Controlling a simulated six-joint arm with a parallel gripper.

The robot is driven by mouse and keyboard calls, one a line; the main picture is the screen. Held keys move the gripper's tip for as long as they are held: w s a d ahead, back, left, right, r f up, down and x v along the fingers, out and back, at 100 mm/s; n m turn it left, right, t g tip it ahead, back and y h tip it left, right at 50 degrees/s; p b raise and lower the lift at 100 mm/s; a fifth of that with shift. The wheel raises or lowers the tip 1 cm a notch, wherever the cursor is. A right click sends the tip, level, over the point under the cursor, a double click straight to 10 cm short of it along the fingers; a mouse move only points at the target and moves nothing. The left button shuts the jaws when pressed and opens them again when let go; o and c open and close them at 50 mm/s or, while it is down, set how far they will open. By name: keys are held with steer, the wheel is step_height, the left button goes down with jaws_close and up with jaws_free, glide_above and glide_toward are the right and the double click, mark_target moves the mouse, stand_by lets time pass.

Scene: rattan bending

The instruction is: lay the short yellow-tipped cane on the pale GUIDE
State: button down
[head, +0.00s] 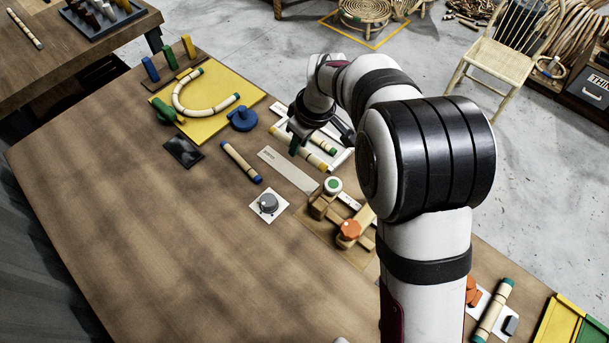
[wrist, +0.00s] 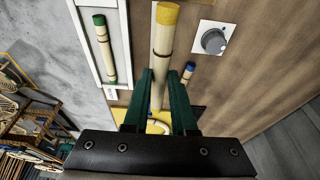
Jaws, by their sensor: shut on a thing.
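The short yellow-tipped cane (head: 313,161) is held in my gripper (head: 296,146), above the bench beside the white tray. In the wrist view the cane (wrist: 163,50) runs lengthwise between the two green fingers of my gripper (wrist: 160,88), which are shut on it; its yellow end points away from the palm. The pale GUIDE (head: 290,171) is a flat, narrow strip on the bench, just below and left of the held cane in the head view. Its surface looks bare there. The exact height of the cane is hard to tell.
The white tray (head: 343,163) holds a green-tipped cane (wrist: 106,50). A blue-tipped cane (head: 241,162) and a grey dial (head: 268,204) lie near the guide. A wooden fixture with an orange knob (head: 349,231) stands nearby. A yellow board (head: 215,127) carries a bent cane. The bench's left is clear.

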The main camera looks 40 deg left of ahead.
mark_target(297, 177)
step_height(297, 177, down, 11)
steer(key=shift+f, duration=0.1)
steer(key=c, duration=0.7)
jaws_free()
steer(key=shift+f, duration=0.1)
